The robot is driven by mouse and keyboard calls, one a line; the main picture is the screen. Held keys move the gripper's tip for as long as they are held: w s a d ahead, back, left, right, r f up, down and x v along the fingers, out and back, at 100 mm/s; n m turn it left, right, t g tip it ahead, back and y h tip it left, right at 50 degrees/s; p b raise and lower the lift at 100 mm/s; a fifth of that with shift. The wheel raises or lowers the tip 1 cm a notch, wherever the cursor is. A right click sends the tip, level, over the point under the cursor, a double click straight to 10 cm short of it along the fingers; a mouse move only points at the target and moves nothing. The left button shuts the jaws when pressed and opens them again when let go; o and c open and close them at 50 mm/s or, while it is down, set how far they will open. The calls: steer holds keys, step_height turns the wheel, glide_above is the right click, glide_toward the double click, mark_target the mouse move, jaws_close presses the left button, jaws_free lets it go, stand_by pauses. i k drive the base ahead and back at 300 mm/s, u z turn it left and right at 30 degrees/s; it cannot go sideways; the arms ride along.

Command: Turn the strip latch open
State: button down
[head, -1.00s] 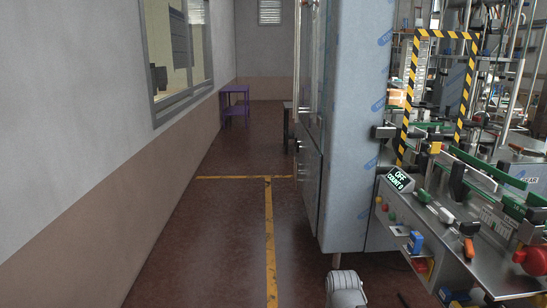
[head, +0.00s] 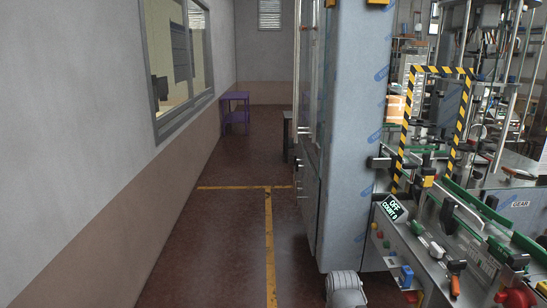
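I cannot make out which part is the strip latch. A filling machine stands at the right, with a lit display (head: 393,207) reading OFF and COUNT 0. A striped yellow-and-black frame (head: 467,110) stands over its conveyor, with a black-and-yellow clamp (head: 429,177) at its foot. An orange-handled part (head: 455,285) and black knobs sit lower on the machine. My gripper is not in view. A grey rounded part at the bottom centre looks like part of my own arm.
A tall steel cabinet (head: 352,130) with blue-printed film stands left of the conveyor. A red button (head: 515,300) is at the bottom right. Open floor with yellow lines (head: 269,240) runs along the left wall. A purple table (head: 235,107) stands at the back.

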mark_target(518, 261)
steer(key=z, duration=1.35)
